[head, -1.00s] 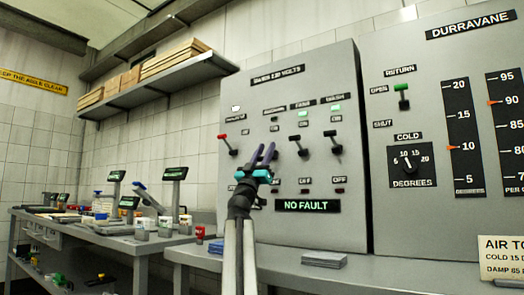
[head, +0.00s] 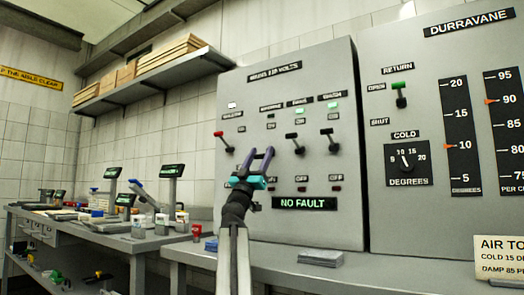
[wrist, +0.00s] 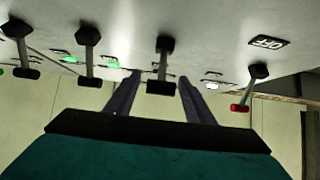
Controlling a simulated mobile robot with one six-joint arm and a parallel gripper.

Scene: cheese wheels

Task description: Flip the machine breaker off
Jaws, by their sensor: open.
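The grey breaker panel (head: 340,225) has a row of levers. A red-handled lever (head: 222,138) is at the left; two black-handled levers (head: 292,138) (head: 330,135) are further right. The second lever, under a label that seems to read machine, is mostly hidden behind my gripper in the head view. In the wrist view its black handle (wrist: 161,88) shows between my fingers, apart from both as far as I can tell. My gripper (head: 259,152) is open and empty, in front of the panel. The red handle (wrist: 240,108) shows right of my fingers in the wrist view.
Green lamps (head: 301,111) glow above the two right levers; a display (head: 305,203) reads NO FAULT. A second panel (head: 440,215) stands to the right. A bench (head: 400,275) runs below, with a grey stack (head: 320,257). Scales and jars fill the left bench.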

